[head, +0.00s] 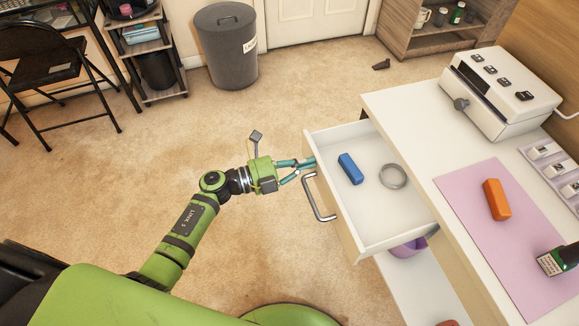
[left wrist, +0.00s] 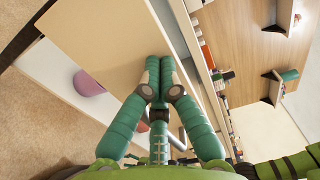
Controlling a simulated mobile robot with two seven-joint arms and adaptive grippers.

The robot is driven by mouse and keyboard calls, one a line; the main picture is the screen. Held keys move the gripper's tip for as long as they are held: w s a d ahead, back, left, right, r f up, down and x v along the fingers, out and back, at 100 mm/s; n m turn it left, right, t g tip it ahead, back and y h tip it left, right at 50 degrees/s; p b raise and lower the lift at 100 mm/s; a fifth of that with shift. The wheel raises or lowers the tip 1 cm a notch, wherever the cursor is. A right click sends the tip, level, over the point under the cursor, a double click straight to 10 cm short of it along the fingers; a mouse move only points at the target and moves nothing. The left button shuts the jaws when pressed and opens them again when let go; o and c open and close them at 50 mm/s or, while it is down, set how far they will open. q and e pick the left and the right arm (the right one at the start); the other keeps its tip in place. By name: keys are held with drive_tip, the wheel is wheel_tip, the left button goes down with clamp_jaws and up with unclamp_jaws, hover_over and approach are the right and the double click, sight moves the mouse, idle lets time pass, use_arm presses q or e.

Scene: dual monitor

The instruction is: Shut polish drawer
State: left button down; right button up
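The drawer (head: 375,222) is pulled open from the white desk, with its beige front (head: 331,201) facing left. It holds a blue block (head: 350,169) and a grey ring (head: 392,176). The drawer front also fills the upper middle of the left wrist view (left wrist: 105,45). A metal bar handle (head: 317,200) sticks out from it. My left gripper (head: 312,165) is at the far end of the front, beyond the handle. In the left wrist view its teal fingertips (left wrist: 160,72) are together, with nothing seen between them. Contact with the front is unclear. My right gripper is out of view.
The desktop (head: 410,108) carries a white machine (head: 502,92), a pink mat (head: 500,245), an orange block (head: 496,199) and a dark bottle (head: 558,259). A purple bowl (head: 408,248) sits below the drawer. The carpet (head: 230,130) left of the desk is clear.

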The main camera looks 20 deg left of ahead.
use_arm(q)
drive_tip(key=b+x, duration=0.2)
drive_tip(key=x, duration=0.7)
drive_tip(key=shift+w+d+f, duration=0.1)
drive_tip(key=shift+w+d, duration=0.05)
drive_tip(key=b+x, duration=0.1)
drive_tip(key=x, duration=0.4)
drive_tip(key=shift+w+d+b, duration=0.1)
drive_tip(key=shift+d+b, duration=0.1)
drive_tip(key=shift+b, duration=0.2)
drive_tip(key=shift+b+x, duration=0.45)
drive_tip(key=shift+x, duration=0.7)
drive_tip(key=shift+w+d, duration=0.4)
drive_tip(key=shift+d, duration=0.05)
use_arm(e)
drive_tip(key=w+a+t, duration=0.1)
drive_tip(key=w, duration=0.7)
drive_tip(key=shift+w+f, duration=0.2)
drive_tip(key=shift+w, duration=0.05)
use_arm(q)
drive_tip(key=shift+d+r, duration=0.1)
drive_tip(key=shift+r, duration=0.2)
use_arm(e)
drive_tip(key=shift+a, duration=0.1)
